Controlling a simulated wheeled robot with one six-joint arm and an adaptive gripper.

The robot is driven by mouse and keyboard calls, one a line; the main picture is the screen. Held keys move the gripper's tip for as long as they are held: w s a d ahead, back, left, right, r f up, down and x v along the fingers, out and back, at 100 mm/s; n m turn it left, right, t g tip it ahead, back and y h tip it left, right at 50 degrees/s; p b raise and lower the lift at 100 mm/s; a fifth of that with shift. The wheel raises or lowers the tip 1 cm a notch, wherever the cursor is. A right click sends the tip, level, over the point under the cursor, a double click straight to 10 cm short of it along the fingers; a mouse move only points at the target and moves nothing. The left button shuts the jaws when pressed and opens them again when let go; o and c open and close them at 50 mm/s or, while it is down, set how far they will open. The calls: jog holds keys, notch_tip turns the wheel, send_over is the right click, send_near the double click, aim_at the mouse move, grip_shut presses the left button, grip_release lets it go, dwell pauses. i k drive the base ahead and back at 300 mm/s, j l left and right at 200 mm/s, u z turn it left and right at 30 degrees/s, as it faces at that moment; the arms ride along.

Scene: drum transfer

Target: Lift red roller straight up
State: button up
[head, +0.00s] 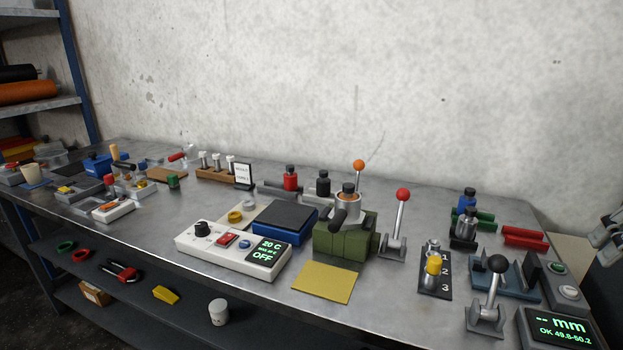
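A red cylinder with a black top (290,179), the likeliest red roller, stands upright at the back of the bench, left of a black-topped grey cylinder (323,184). A dark grey holder (270,187) is at its foot; I cannot tell whether it sits in it. Part of what looks like my gripper (606,233) shows at the right edge, cut off by the frame. It is far from the red cylinder. Its fingers are not clear enough to tell open from shut.
A green block with a metal pot (346,243) and a blue-based black plate (284,222) stand in front. Red-knobbed (402,195) and orange-knobbed (359,166) levers rise nearby. An empty-looking red holder (523,237) is at right. The wall is close behind.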

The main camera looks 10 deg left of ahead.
aim_at(290, 177)
jog(key=j+z, duration=0.4)
jog(key=j, duration=2.95)
